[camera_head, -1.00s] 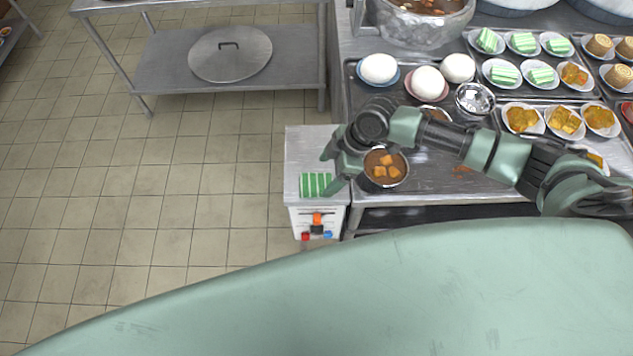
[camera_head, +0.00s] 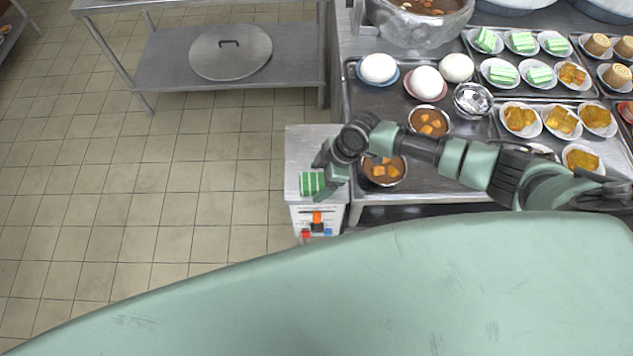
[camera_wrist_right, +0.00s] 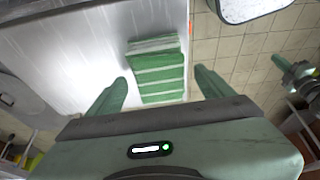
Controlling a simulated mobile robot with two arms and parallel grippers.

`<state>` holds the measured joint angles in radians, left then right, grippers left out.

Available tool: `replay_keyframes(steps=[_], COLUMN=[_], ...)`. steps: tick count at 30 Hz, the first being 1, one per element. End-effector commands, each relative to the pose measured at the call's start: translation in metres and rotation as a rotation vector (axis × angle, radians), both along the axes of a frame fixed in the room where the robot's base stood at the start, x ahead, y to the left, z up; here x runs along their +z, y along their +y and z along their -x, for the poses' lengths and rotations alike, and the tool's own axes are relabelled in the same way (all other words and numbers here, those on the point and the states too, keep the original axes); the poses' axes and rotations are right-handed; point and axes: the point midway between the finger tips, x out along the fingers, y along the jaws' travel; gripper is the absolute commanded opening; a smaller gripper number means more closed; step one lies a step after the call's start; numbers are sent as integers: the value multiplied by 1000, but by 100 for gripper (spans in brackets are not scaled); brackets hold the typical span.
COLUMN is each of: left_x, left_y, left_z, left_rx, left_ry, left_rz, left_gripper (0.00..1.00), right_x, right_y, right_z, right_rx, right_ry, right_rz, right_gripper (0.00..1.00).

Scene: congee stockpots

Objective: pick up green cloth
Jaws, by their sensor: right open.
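The green cloth (camera_head: 309,183), folded with white stripes, lies on the top of a small white and steel cabinet (camera_head: 305,150) near the middle of the head view. In the right wrist view the cloth (camera_wrist_right: 158,70) shows ahead of and between my right fingers. My right gripper (camera_head: 325,180) is above the cloth and hides its right part in the head view. The right gripper (camera_wrist_right: 160,88) is open, with a finger on each side of the cloth, and holds nothing. My left gripper is not in view.
A metal counter right of the cabinet carries bowls of orange cubes (camera_head: 384,171), white buns (camera_head: 379,68), plates of cakes (camera_head: 521,119) and a large pot (camera_head: 425,25). A low shelf (camera_head: 160,65) with a round lid (camera_head: 230,52) stands left. Tiled floor (camera_head: 150,190) is clear.

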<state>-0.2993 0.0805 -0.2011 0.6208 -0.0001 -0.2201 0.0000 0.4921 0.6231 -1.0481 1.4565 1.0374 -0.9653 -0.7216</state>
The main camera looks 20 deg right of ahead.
Motion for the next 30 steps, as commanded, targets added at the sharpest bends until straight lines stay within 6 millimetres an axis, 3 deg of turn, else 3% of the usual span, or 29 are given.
replay_keyframes(steps=[12, 19, 30], left_x=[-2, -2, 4], left_y=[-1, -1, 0], left_z=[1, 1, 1], left_rx=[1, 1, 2], left_ry=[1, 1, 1], left_rz=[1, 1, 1], left_gripper=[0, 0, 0], right_x=[-2, -2, 5], right_y=[0, 0, 0], right_z=[0, 0, 0], right_rx=[0, 0, 1], right_ry=[0, 0, 0], right_rz=[0, 0, 0], right_gripper=[82, 18, 16])
